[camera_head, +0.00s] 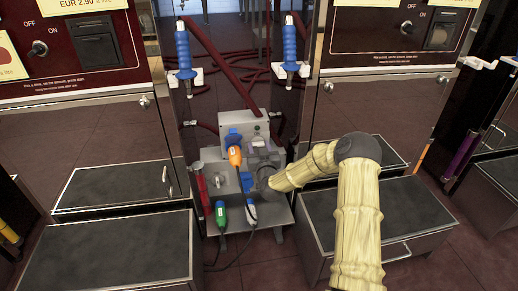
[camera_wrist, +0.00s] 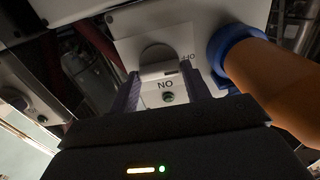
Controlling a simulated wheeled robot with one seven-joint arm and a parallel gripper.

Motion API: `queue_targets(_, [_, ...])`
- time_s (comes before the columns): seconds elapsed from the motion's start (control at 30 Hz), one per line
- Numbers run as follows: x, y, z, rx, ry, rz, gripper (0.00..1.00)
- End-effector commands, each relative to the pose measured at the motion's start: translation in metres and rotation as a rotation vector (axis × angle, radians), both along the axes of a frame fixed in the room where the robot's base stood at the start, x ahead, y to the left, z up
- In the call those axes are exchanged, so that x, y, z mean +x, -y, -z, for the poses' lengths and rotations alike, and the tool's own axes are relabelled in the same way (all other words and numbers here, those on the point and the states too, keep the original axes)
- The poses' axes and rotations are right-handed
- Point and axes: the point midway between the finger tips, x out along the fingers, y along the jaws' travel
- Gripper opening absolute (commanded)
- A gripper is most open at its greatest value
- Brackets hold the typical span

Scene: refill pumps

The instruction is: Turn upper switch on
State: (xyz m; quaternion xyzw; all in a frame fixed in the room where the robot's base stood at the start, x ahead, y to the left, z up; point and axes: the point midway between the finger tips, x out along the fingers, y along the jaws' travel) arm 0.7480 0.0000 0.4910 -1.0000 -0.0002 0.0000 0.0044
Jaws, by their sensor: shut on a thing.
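The grey pump box (camera_head: 233,126) stands between the two cabinets, with a white switch plate (camera_wrist: 127,47) on its front. In the wrist view the plate is upside down, with an ON label below the upper switch (camera_wrist: 158,70) and an OFF label at its right. My gripper (camera_wrist: 160,78) has one dark finger on each side of the switch's pale handle and is shut on it. In the head view my gripper (camera_head: 262,153) is at the box's front and largely hides the switch. I cannot tell clearly which mark the handle points to.
An orange plug (camera_head: 235,156) sits in a blue socket close beside my gripper; the plug is also close at right in the wrist view (camera_wrist: 280,80). Dark-topped steps (camera_head: 110,255) flank the pump.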

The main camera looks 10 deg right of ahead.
Motion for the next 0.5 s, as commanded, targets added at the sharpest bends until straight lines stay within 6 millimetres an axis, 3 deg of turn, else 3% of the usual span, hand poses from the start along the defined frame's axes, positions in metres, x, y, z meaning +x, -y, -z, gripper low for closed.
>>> queue_targets(0.5, [-0.0015,0.0003,0.0002,0.181,-0.005,0.0,0.24])
